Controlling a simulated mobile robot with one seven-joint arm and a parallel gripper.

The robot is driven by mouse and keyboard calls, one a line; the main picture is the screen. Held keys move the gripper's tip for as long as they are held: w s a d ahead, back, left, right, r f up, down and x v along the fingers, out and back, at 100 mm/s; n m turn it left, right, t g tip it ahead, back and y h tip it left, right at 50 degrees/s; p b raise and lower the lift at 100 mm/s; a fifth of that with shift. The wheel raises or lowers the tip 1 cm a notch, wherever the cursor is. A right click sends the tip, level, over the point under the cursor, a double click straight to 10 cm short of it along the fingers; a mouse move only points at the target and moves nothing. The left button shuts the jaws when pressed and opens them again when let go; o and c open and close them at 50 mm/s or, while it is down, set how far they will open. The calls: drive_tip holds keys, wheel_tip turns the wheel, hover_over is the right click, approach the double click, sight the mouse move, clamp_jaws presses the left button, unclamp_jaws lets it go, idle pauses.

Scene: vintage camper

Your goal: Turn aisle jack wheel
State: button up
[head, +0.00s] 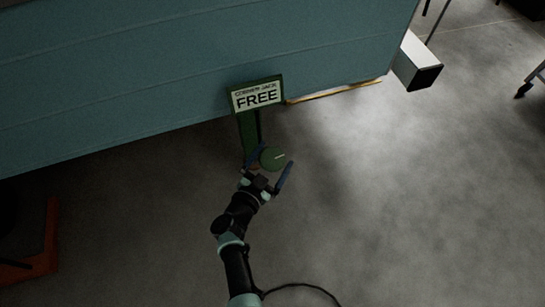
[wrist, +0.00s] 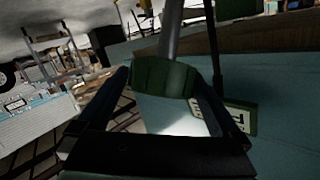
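The jack wheel is a dark green round knob (head: 273,159) with a pale mark on its top. It sits at the lower end of a green corner jack post (head: 249,132), under a sign (head: 257,95) reading "CORNER JACK FREE". My gripper (head: 277,155) is at the wheel, its two fingers spread on either side of it. In the wrist view the wheel (wrist: 165,77) fills most of the space between the fingertips (wrist: 163,82). The fingers look open, with narrow gaps to the rim; any contact is hard to make out.
The teal camper body (head: 150,65) stands above and behind the jack. A pale box-shaped part (head: 415,62) sticks out at its right corner. An orange frame (head: 45,245) stands at the lower left.

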drive_tip(key=shift+a, duration=0.1)
drive_tip(key=p+v, duration=0.5)
drive_tip(key=v, duration=0.8)
drive_tip(key=shift+f, duration=0.1)
